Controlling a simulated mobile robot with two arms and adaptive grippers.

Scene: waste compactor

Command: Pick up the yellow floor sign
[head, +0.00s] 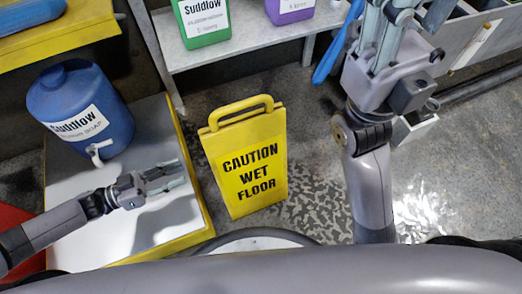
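The yellow floor sign (240,160) stands upright on the wet floor in the middle of the head view. It reads "CAUTION WET FLOOR" and has a handle loop on top. My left gripper (170,177) is to the left of the sign, above the white platform, apart from the sign. Its fingers look spread with nothing between them. My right gripper (388,30) is at the upper right, raised and apart from the sign. Its fingers point up, and their tips run out of the frame, so its opening is unclear.
A blue jug (80,107) with a spout stands on the yellow-edged platform (140,240) at left. A green bottle (203,22) and a purple bottle (289,10) stand on a grey shelf (250,45) behind the sign. Wet floor (318,150) is open right of the sign.

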